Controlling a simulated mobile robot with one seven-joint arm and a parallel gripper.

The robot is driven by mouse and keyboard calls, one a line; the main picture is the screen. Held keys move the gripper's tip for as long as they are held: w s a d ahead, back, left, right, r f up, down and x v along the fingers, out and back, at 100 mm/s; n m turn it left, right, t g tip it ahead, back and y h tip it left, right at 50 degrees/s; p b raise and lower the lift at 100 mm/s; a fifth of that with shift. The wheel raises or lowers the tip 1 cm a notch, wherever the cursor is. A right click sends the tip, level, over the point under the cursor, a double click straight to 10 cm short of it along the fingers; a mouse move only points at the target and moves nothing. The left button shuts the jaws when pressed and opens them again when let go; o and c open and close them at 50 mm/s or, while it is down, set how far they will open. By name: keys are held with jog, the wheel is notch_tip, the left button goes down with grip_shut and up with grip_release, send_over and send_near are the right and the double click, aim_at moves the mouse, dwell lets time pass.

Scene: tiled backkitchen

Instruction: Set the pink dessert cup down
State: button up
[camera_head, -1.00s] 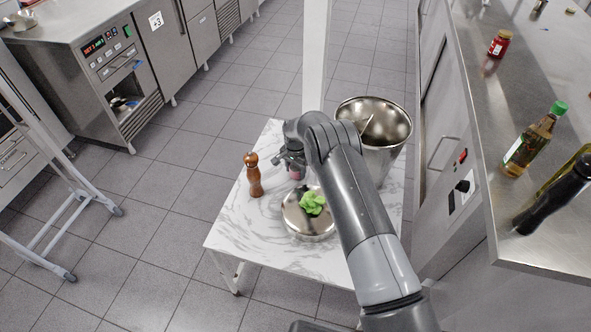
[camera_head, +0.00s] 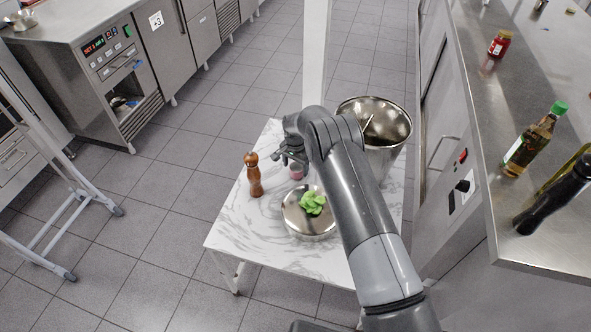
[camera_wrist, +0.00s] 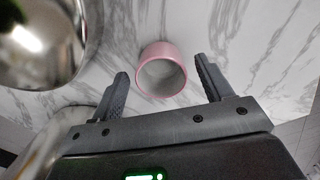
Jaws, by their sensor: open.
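The pink dessert cup (camera_wrist: 161,69) stands on the white marble table between and just beyond my fingertips in the wrist view, with its open rim toward the camera. My gripper (camera_wrist: 161,80) is open, with a finger on each side of the cup and a visible gap to each. In the head view, a small part of the pink cup (camera_head: 296,173) shows just below my gripper (camera_head: 286,160), which is over the table's far part. The cup appears empty and upright.
On the marble table (camera_head: 262,250) are a wooden pepper mill (camera_head: 254,176) to the left, a metal bowl (camera_head: 310,225) with green leaves (camera_head: 313,203) nearer, and a large steel pot (camera_head: 386,150) to the right. A steel counter with bottles (camera_head: 534,142) stands at the right.

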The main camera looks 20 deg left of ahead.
notch_tip(320, 180, up, 10)
dwell(0.3)
jog(key=shift+r, duration=0.15)
jog(key=s+d+r+t, duration=0.1)
jog(key=d+r, duration=0.4)
jog(key=r, duration=0.4)
jog(key=d+r, duration=0.5)
jog(key=r, duration=0.4)
jog(key=s+d+r+n+t+y, duration=0.1)
jog(key=s+d+r, duration=0.7)
jog(key=d+r, duration=0.4)
jog(key=s+d+r+n+t, duration=0.1)
jog(key=s+d+r, duration=0.4)
jog(key=s+r, duration=0.15)
jog(key=s+d+t, duration=0.1)
jog(key=s+d, duration=0.4)
jog(key=s, duration=0.7)
jog(key=s+d+n+t, duration=0.1)
jog(key=s+d, duration=0.4)
jog(key=s, duration=0.7)
jog(key=shift+f+n+t+h, duration=0.2)
jog(key=shift+n+t+h, duration=0.1)
jog(key=shift+h, duration=0.1)
jog(key=shift+d, duration=0.1)
